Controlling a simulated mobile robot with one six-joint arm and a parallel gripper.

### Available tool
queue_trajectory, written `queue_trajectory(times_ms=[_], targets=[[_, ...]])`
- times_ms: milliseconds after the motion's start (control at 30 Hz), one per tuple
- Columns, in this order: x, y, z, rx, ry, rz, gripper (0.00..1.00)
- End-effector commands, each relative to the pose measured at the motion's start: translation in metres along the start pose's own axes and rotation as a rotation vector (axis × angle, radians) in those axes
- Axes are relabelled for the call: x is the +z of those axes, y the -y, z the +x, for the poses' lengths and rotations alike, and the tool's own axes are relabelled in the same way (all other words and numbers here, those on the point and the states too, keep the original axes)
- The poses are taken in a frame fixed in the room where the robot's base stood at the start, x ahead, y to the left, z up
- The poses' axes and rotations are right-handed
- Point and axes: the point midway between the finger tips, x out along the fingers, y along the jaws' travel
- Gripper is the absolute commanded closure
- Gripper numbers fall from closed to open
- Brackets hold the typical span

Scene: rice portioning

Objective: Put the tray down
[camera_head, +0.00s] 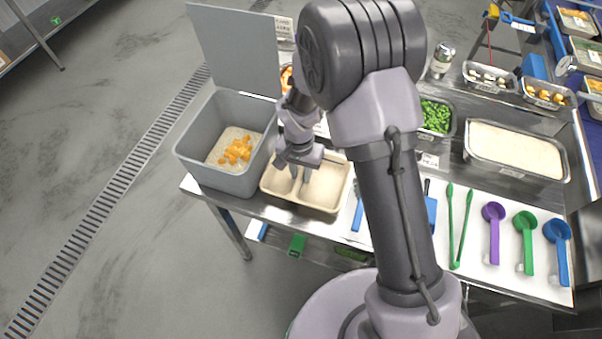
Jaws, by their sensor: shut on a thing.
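A beige tray with compartments (277,193) is at the front left of the steel table, just right of the grey bin. It looks level and its compartments look empty. My gripper (299,181) points down over the tray with its fingers at the tray's middle, shut on it. My wrist covers part of the tray's far side. I cannot tell whether the tray's underside touches the table.
A grey bin (190,165) with raised lid holds rice and orange pieces. A steel pan of rice (477,160) and a pan of green pieces (436,117) stand at the right. Green tongs (459,235) and purple, green and blue scoops (494,235) lie on a white mat.

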Motion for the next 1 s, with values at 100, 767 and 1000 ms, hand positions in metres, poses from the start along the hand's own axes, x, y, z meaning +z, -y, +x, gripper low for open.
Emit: queue_trajectory(times_ms=[100, 767, 1000], targets=[[0.0, 0.0, 0.002, 0.0, 0.0, 0.0, 1.0], [-0.001, 0.001, -0.036, -0.002, -0.002, 0.0, 0.54], [-0.001, 0.001, -0.101, -0.002, -0.002, 0.0, 0.54]])
